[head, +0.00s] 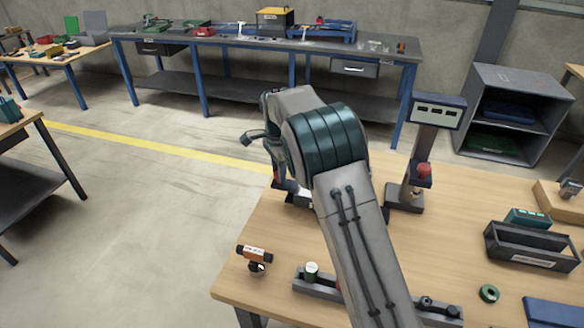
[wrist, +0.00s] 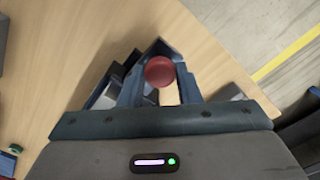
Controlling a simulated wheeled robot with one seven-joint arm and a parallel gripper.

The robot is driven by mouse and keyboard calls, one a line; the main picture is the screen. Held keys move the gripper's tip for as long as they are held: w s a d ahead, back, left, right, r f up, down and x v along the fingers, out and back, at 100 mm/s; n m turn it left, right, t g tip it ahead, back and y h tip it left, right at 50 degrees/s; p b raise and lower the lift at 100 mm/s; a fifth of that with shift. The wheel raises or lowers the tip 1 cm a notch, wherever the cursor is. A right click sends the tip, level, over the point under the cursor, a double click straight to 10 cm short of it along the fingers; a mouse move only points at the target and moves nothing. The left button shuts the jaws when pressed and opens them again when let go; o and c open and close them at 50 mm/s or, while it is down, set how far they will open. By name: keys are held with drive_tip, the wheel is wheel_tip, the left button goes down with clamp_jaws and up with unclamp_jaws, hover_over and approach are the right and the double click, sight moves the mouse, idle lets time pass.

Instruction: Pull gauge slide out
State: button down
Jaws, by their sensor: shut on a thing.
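My gripper (wrist: 159,88) is shut on a round red knob (wrist: 160,70), seen from above between its two fingers in the wrist view. The part under the knob is mostly hidden by the fingers, so I cannot tell how far any slide is out. Dark angled metal pieces show around the fingers. In the head view my arm covers most of the gripper, which is at the table's far left part, with a dark and light base (head: 297,197) just below it.
On the wooden table (head: 290,240) stand a display post (head: 426,140) with a red knob, a small orange-and-black device (head: 254,254), a grey rail (head: 318,283), a black bin (head: 530,250) and a green ring (head: 489,293). The table's left edge is close to my gripper.

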drive_tip(key=shift+w+a+r+p, duration=0.15)
drive_tip(key=shift+w+a, duration=0.1)
drive_tip(key=shift+a, duration=0.6)
drive_tip(key=shift+w+a+p, duration=0.15)
drive_tip(key=shift+w+a, duration=0.05)
drive_tip(key=shift+a, duration=0.6)
drive_tip(key=shift+a, duration=0.1)
drive_tip(key=c, duration=1.1)
unclamp_jaws()
drive_tip(key=shift+o, duration=0.2)
wheel_tip(320, 180, up, 14)
drive_tip(key=b, duration=0.1)
